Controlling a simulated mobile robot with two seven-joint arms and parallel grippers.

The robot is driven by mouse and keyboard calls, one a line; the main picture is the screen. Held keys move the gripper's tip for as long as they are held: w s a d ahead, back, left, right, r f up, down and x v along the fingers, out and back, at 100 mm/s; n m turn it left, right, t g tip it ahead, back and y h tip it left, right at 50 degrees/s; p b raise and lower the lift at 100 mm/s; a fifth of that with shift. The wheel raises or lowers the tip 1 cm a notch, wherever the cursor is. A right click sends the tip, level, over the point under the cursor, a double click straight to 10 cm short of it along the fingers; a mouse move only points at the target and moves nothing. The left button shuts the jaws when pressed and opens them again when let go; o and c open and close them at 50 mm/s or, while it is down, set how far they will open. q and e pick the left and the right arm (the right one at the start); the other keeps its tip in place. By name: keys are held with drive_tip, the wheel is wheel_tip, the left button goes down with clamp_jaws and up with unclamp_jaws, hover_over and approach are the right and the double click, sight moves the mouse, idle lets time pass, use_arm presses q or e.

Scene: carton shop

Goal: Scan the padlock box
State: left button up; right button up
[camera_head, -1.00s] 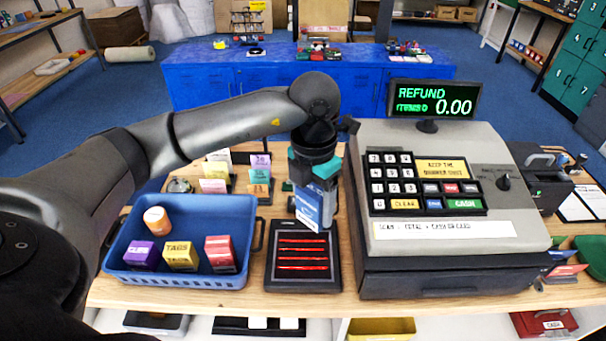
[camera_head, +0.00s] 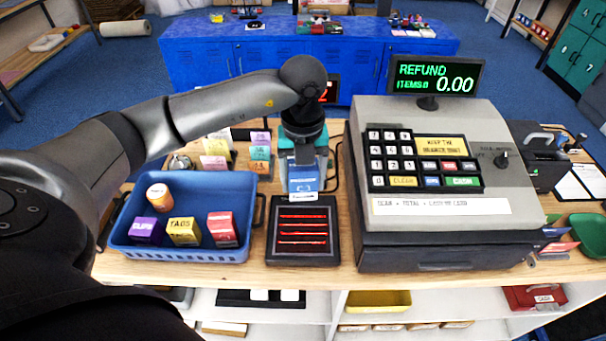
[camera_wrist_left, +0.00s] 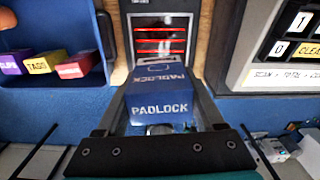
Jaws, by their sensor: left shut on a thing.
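The padlock box (camera_head: 303,181) is a small blue carton with a white label. In the left wrist view the padlock box (camera_wrist_left: 160,98) shows the word PADLOCK on two faces. My left gripper (camera_head: 303,172) is shut on it and holds it at the back edge of the scanner (camera_head: 272,230). The scanner is a black flat unit with glowing red lines; it also shows in the left wrist view (camera_wrist_left: 137,42), just beyond the box. Whether the box touches the scanner I cannot tell. My right gripper is not in view.
A blue basket (camera_head: 180,255) with several small boxes and an orange-lidded jar stands left of the scanner. The cash register (camera_head: 450,225) stands close on the right, its display (camera_head: 433,77) reading REFUND, items 0, 0.00. Coloured cards (camera_head: 260,152) stand behind the basket.

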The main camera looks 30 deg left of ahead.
use_arm(q)
wheel_tip(320, 180, down, 8)
drive_tip(key=b, duration=0.5)
drive_tip(key=shift+f+b, duration=0.25)
drive_tip(key=shift+b, duration=0.15)
wheel_tip(320, 180, up, 13)
drive_tip(key=p, duration=0.9)
drive_tip(key=shift+f+p, duration=0.2)
drive_tip(key=shift+p, duration=0.15)
drive_tip(key=shift+f, duration=0.1)
